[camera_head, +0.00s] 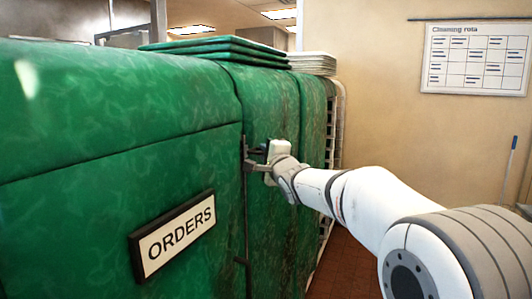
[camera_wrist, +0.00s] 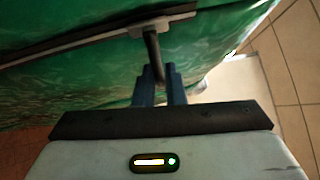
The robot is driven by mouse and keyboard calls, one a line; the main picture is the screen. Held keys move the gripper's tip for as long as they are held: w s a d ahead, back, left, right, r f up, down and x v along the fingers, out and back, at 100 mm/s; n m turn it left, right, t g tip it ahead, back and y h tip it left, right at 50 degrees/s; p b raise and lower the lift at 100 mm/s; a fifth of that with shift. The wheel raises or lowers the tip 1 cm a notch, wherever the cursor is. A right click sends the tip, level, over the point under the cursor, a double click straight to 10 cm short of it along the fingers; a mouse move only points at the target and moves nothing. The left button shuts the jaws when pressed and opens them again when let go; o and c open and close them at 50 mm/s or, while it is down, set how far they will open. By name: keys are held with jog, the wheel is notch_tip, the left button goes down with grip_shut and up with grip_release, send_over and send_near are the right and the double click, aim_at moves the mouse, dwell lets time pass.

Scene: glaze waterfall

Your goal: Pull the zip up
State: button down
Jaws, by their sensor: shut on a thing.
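The zip (camera_head: 245,215) is a dark vertical line down the green marbled cover (camera_head: 110,110), right of the ORDERS sign. In the wrist view the zip (camera_wrist: 60,49) runs as a dark strip with a pale edge across the green cover (camera_wrist: 90,85). A dark pull tab (camera_wrist: 154,55) hangs from a grey slider (camera_wrist: 148,28) on it. My gripper (camera_head: 250,160) is at the zip, fairly high on the cover. Its blue fingers (camera_wrist: 158,82) are shut on the pull tab. Whether the zip is open below the slider is too small to tell.
The ORDERS sign (camera_head: 174,236) sticks out on the cover's left. Folded green covers (camera_head: 215,47) and a pale stack (camera_head: 312,62) lie on top. A white rack edge (camera_head: 335,125) stands behind. A Cleaning rota board (camera_head: 475,58) hangs on the wall; brown floor (camera_head: 345,268) is clear.

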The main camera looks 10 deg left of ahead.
jog(key=shift+s+r, duration=0.1)
jog(key=shift+r, duration=0.55)
jog(key=c, duration=1.7)
grip_release()
jog(key=shift+o, duration=0.7)
jog(key=shift+f, duration=0.1)
jog(key=shift+f, duration=0.1)
jog(key=b+v, duration=0.2)
jog(key=v, duration=0.5)
jog(key=shift+s+d, duration=0.3)
jog(key=shift+w+f, duration=0.1)
